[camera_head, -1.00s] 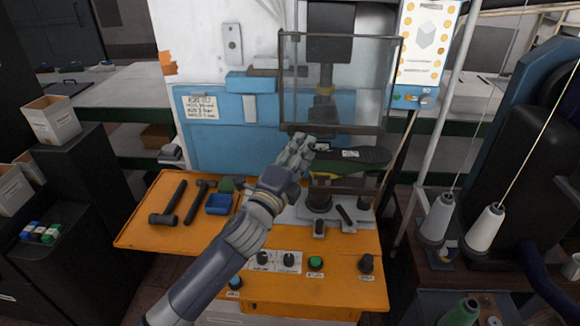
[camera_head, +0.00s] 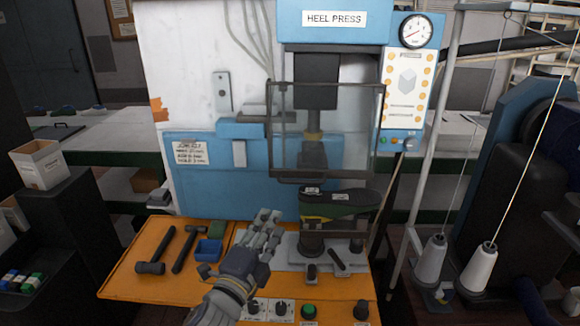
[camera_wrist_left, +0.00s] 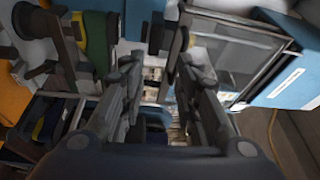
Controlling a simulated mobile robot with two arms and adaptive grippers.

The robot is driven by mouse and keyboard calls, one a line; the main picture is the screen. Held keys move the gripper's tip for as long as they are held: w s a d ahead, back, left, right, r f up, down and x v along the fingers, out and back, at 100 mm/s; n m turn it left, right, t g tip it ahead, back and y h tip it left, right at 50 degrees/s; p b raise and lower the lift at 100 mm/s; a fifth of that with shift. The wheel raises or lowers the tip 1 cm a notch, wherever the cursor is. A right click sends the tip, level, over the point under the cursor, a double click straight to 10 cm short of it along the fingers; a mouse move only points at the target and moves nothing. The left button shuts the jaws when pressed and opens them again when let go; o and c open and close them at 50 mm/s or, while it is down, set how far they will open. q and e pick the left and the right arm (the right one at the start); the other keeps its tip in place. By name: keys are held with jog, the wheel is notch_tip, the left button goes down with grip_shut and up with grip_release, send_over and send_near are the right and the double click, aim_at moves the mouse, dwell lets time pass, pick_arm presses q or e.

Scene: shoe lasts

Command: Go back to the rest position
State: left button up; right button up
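My left gripper (camera_head: 262,232) is in front of the heel press, over the orange table, with its fingers pointing up and away. In the left wrist view its two fingers (camera_wrist_left: 160,85) stand apart with nothing between them. The heel press (camera_head: 334,18) has a blue top with a lettered label and a clear guard frame (camera_head: 328,175). A dark shoe (camera_head: 345,203) with a green and yellow side rests on the press's lower support, right of my left gripper and apart from it. My right gripper is not in view.
The orange table (camera_head: 140,278) carries two dark hammers (camera_head: 155,255) and a blue tray (camera_head: 208,250). Knobs and a green button (camera_head: 309,311) line its front. Thread cones (camera_head: 479,266) stand at the right. A white box (camera_head: 40,163) sits on a dark cabinet at the left.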

pick_arm(q)
jog(key=s+a+f+n+g+y, duration=0.3)
jog(key=s+a+f+n+g, duration=0.15)
jog(key=s+f+n, duration=0.35)
jog(key=s+a+f+n+g+y, duration=0.2)
jog(key=s+a+f+n+g, duration=0.25)
jog(key=f, duration=0.45)
jog(key=s+a+f+n+g, duration=0.2)
jog(key=s+f+n+g, duration=0.15)
jog(key=s, duration=0.75)
jog(key=s+a+f+n+g, duration=0.25)
jog(key=s+f, duration=0.25)
jog(key=s, duration=0.5)
notch_tip(320, 180, down, 28)
jog(key=s+f+b, duration=0.1)
jog(key=b, duration=0.3)
jog(key=s+a+f+g+b, duration=0.1)
jog(key=s+f, duration=0.7)
jog(key=f, duration=0.2)
jog(key=s+a+f+b, duration=0.2)
jog(key=s+f, duration=0.7)
jog(key=f, duration=0.1)
jog(key=shift+s+f+g+y, duration=0.2)
jog(key=shift+f+g+y, duration=0.1)
jog(key=shift+g+y, duration=0.1)
